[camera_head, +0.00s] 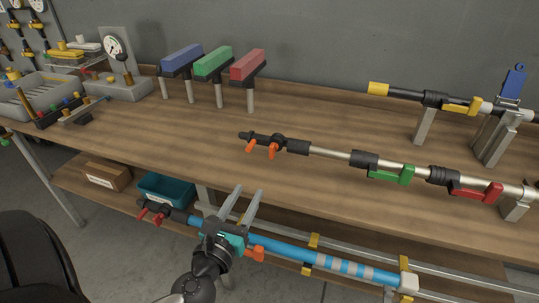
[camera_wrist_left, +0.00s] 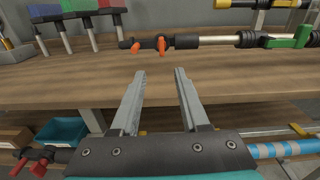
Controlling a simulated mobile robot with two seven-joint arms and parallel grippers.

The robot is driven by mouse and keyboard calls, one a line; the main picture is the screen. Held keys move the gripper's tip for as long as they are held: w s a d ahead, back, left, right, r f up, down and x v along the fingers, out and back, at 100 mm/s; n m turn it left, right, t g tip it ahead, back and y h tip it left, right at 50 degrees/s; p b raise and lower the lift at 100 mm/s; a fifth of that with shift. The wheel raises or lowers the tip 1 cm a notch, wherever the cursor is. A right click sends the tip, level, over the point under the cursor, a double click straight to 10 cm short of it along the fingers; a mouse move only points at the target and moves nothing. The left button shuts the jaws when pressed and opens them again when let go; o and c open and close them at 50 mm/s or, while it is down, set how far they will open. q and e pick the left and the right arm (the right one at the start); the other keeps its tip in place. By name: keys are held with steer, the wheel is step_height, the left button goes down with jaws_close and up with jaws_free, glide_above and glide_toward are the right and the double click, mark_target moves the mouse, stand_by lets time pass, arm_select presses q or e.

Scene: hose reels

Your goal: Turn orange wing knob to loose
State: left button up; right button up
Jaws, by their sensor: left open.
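The orange wing knob (camera_head: 273,151) sits on a black fitting at the left end of a metal lance held above the bench. Two orange wings show, hanging down either side of the fitting. The wings also show in the left wrist view (camera_wrist_left: 136,47), beyond my fingertips and higher in the picture. My left gripper (camera_head: 249,190) is open and empty, in front of the bench edge and below the knob in the picture. Its two grey fingers point toward the bench, with a gap between them in the left wrist view (camera_wrist_left: 160,72). My right gripper is in neither view.
The lance carries green (camera_head: 391,174) and red (camera_head: 476,191) handles. Blue, green and red blocks (camera_head: 213,64) stand on posts behind. A blue striped lance (camera_head: 330,262) with another orange part lies low in front. A teal bin (camera_head: 166,190) is on the lower shelf.

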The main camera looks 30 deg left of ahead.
mark_target(270, 152)
arm_select(q)
steer(key=shift+m, duration=0.3)
steer(key=x, duration=0.7)
steer(key=p+x, duration=0.1)
steer(key=x, duration=0.7)
steer(key=shift+w+d+r, duration=0.15)
steer(key=shift+d+r, duration=0.05)
steer(key=shift+c, duration=0.2)
jaws_close()
